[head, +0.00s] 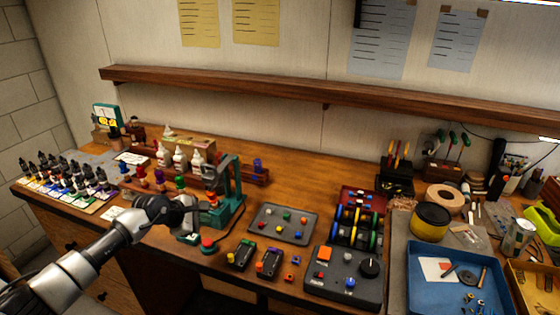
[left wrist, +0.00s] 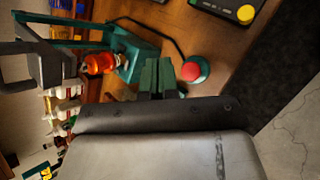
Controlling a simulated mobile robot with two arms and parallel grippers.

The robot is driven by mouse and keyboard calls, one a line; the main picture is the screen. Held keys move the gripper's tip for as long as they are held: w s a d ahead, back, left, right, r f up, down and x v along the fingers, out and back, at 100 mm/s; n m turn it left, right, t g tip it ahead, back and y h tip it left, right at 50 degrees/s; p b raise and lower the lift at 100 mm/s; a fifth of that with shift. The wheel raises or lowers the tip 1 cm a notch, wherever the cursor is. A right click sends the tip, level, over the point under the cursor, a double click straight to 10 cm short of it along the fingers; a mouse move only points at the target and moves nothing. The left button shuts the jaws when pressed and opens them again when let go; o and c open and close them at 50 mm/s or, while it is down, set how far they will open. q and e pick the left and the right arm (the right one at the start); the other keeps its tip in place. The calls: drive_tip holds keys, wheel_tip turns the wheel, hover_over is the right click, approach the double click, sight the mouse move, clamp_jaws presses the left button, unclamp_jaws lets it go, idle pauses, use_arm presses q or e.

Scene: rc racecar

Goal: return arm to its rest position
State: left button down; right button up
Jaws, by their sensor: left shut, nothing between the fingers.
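My left arm reaches in from the lower left of the head view. Its gripper (head: 190,236) is over the front edge of the wooden bench, beside a green press-like stand (head: 229,200). In the left wrist view the gripper's dark green fingers (left wrist: 157,76) are together with nothing between them. A red-topped button (left wrist: 195,69) is just beyond the fingertips; it also shows in the head view (head: 208,243). An orange-red item (left wrist: 100,64) sits in the stand in the left wrist view. My right gripper is in neither view.
Dark dropper bottles (head: 62,175) crowd the bench's left end. White bottles (head: 180,158) stand behind the stand. A grey tray (head: 283,238) with small coloured pieces, a control box (head: 343,283) and a blue tray (head: 447,290) lie to the right. A shelf (head: 330,92) spans the wall.

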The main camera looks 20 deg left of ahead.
use_arm(q)
drive_tip(key=s+d+r+n+t+h, duration=0.1)
drive_tip(key=s+d+r+n+t, duration=0.3)
drive_tip(key=d+n, duration=0.5)
drive_tip(key=s+d+r+n+t, duration=0.2)
drive_tip(key=d+n+t, duration=0.5)
drive_tip(key=n, duration=0.5)
drive_tip(key=s+a+f+n+g+y, duration=0.2)
drive_tip(key=s+f+n+g+y, duration=0.15)
drive_tip(key=s+n, duration=0.45)
drive_tip(key=s+a+f+n+g+y, duration=0.25)
drive_tip(key=s+f+n+y, duration=0.2)
drive_tip(key=n, duration=0.75)
drive_tip(key=s+d+f+n+g+h, duration=0.1)
drive_tip(key=s+d+f+n+g, duration=0.25)
drive_tip(key=s, duration=0.55)
drive_tip(key=s+d+f+n+g+h, duration=0.1)
drive_tip(key=s+d+n+g+h, duration=0.1)
drive_tip(key=s+n+g, duration=0.55)
wheel_tip(320, 180, down, 26)
drive_tip(key=s+m+b, duration=0.1)
drive_tip(key=m, duration=0.2)
drive_tip(key=s+a+f+g+b, duration=0.1)
drive_tip(key=s+a+f, duration=0.2)
drive_tip(key=s+f, duration=1.3)
wheel_tip(320, 180, down, 3)
drive_tip(key=shift+s+r+m, duration=0.2)
drive_tip(key=shift+s+m, duration=0.1)
drive_tip(key=shift+s, duration=0.1)
